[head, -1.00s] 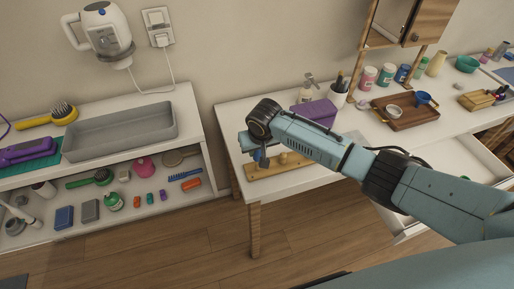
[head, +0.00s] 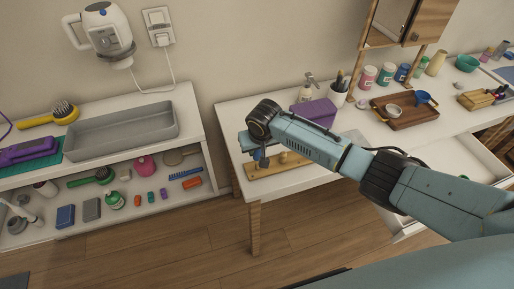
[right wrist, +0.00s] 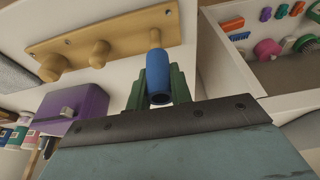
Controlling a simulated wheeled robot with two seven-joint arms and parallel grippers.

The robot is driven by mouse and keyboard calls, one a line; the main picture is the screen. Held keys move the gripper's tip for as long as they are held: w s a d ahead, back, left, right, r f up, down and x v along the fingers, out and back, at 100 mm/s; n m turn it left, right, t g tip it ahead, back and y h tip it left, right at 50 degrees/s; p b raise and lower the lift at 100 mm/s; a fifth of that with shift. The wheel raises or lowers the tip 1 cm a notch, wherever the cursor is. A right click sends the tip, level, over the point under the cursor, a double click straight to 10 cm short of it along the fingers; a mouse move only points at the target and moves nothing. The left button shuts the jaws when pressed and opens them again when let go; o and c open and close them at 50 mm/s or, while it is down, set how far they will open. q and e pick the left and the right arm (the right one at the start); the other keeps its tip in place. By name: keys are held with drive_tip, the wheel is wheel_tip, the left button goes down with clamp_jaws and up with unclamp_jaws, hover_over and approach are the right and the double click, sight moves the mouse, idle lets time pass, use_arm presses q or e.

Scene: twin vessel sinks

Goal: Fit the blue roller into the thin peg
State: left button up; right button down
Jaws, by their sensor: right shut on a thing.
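The blue roller (right wrist: 157,75) is a hollow tube, held between the green fingers of my right gripper (right wrist: 160,88), which is shut on it. The thin peg (right wrist: 154,38) stands at one end of the wooden peg board (right wrist: 120,38) and lines up with the roller's far end in the right wrist view. I cannot tell whether the peg tip is inside the roller or just behind it. A middle peg (right wrist: 100,53) and a thick peg (right wrist: 51,68) are bare. In the head view my right gripper (head: 261,160) is over the left end of the board (head: 290,163). My left gripper is not in view.
A purple box (head: 314,113) and a soap bottle stand behind the board on the white counter (head: 237,110). A brown tray (head: 405,113) with cups lies to the right. The left shelf unit holds a grey tray (head: 120,132) and several small items below.

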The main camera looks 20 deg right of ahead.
sight(257, 160)
idle(0.4)
drive_tip(key=shift+p, duration=0.4)
drive_tip(key=shift+f+b, duration=1.6)
drive_tip(key=shift+f, duration=1.3)
drive_tip(key=c, duration=1.2)
unclamp_jaws()
drive_tip(key=shift+o, duration=0.2)
drive_tip(key=p+v, duration=0.3)
drive_tip(key=v, duration=1)
drive_tip(key=shift+r, duration=0.2)
